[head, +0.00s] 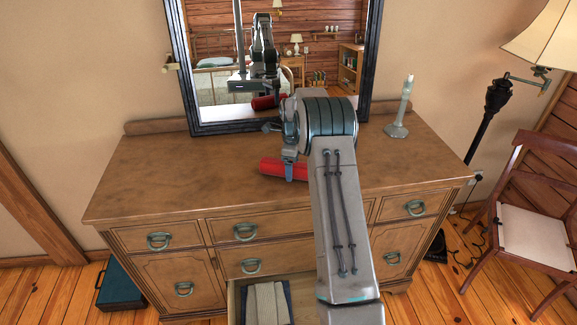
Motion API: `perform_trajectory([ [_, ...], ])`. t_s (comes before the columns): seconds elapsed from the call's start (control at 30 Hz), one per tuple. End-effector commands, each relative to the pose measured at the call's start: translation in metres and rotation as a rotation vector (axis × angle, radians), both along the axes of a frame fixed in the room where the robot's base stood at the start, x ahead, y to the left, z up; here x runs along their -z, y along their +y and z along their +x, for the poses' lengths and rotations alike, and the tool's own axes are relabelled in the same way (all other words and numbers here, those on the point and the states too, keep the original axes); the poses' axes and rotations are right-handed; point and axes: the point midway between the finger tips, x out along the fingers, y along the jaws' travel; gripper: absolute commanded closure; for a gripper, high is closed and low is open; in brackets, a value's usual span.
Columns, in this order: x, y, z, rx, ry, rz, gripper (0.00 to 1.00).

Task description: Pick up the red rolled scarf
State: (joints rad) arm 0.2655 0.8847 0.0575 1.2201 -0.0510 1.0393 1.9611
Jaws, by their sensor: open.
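The red rolled scarf (272,167) lies on top of the wooden dresser (160,175), in front of the mirror, near the middle. Its right part is hidden behind my arm. My gripper (289,172) is at the scarf, pointing down, with a finger showing in front of the red roll. The far finger is hidden, so I cannot tell whether both sides of the scarf lie between the fingers. The jaws are open. The scarf's reflection shows in the mirror.
A framed mirror (187,62) stands at the back of the dresser. A pale candlestick (399,115) stands to the right. An open drawer (236,300) holds folded cloth below. A chair (530,225) and floor lamp (493,100) are at right. The dresser's left top is clear.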

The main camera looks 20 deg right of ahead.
Motion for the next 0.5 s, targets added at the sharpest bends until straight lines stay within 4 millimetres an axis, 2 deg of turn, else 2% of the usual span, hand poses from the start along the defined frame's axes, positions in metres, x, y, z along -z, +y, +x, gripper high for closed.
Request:
perform_trajectory([
  [0.13, 0.0096, -0.0001, 0.0000, -0.001, 0.000, -0.001, 0.22],
  [0.33, 0.0108, -0.0002, 0.0001, -0.001, -0.002, -0.001, 0.22],
  [0.5, 0.0106, -0.0002, 0.0001, -0.001, -0.002, -0.001, 0.69],
])
